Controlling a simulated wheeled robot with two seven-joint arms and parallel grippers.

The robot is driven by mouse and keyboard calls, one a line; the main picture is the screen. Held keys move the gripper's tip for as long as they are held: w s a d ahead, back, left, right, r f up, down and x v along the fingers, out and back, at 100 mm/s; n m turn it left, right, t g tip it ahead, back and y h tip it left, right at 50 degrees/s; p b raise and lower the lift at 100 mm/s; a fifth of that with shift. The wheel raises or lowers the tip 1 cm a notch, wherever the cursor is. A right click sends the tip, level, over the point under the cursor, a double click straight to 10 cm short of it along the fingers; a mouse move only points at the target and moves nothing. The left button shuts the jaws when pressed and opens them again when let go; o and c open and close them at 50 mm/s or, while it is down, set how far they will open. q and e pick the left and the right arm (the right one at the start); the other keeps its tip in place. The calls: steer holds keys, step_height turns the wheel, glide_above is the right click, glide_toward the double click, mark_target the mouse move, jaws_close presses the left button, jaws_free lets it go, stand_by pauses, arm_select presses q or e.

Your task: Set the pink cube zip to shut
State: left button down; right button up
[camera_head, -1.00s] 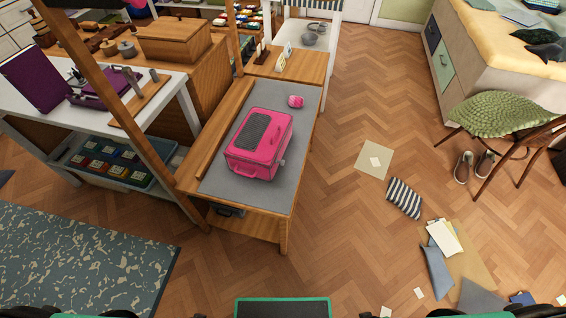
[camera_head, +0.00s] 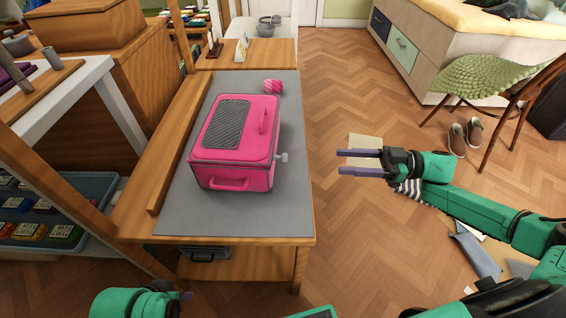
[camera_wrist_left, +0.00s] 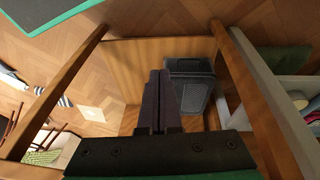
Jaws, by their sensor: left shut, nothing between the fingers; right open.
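The pink cube (camera_head: 236,142) is a boxy pink bag with a grey mesh panel and a handle on top and another handle on its front side. It lies on the grey mat of the wooden bench. A small grey zip pull (camera_head: 283,158) sticks out at its right side; how far the zip is closed cannot be told. My right gripper (camera_head: 360,161) is open and empty, in the air right of the bench, apart from the bag. My left gripper (camera_head: 187,296) is low at the bottom left, before the bench. In the left wrist view its fingers (camera_wrist_left: 159,88) are shut and empty.
The grey mat (camera_head: 185,215) covers the bench top, with a raised wooden strip (camera_head: 180,145) on its left. A small pink striped item (camera_head: 272,86) lies behind the bag. A dark bin (camera_wrist_left: 190,82) stands on the bench's lower shelf.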

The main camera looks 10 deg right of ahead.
mark_target(280, 158)
steer(key=b+x, duration=0.1)
steer(key=x, duration=1.1)
steer(key=shift+w+a+b, duration=0.2)
steer(key=shift+a+b, duration=0.1)
steer(key=shift+a, duration=0.05)
arm_select(q)
steer(key=w+d+f, duration=0.1)
steer(key=d+f+t+h, duration=0.1)
steer(key=w+d+f+t, duration=0.1)
steer(key=d, duration=0.1)
steer(key=shift+w+h, duration=0.3)
arm_select(e)
steer(key=shift+c, duration=0.3)
jaws_close()
